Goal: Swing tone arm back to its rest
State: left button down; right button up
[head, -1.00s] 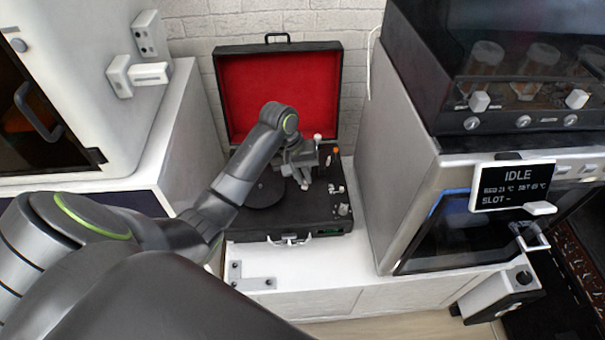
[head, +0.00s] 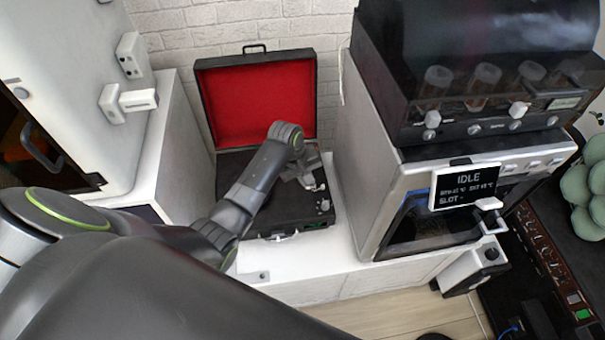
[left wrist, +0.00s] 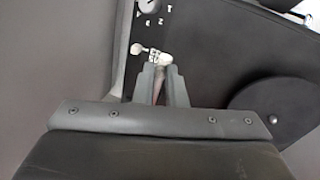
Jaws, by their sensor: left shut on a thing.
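The record player is an open black case (head: 262,213) with a red-lined lid (head: 258,105) standing up behind it. In the head view my left gripper (head: 308,180) is over the right part of its deck, and my arm hides the tone arm and most of the platter. In the left wrist view the platter (left wrist: 270,110) is a dark disc at the right. The fingers of my left gripper (left wrist: 165,88) are shut on the tone arm (left wrist: 164,61), whose pale end shows just beyond the fingertips. My right gripper is not in view.
A numbered knob (left wrist: 150,5) is on the deck near the tone arm. A grey machine with an "IDLE" screen (head: 467,187) stands close to the right of the case. A white cabinet (head: 75,90) stands at the left. The white counter (head: 290,266) is clear in front.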

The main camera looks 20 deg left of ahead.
pick_arm(q)
jog(key=shift+w+r, duration=0.1)
jog(key=c, duration=1.5)
grip_release()
jog(key=shift+d, duration=0.1)
jog(key=p+v, duration=0.2)
jog(key=v, duration=1.5)
jog(key=shift+r+p, duration=0.15)
jog(key=shift+p, duration=0.25)
jog(key=shift+s, duration=0.25)
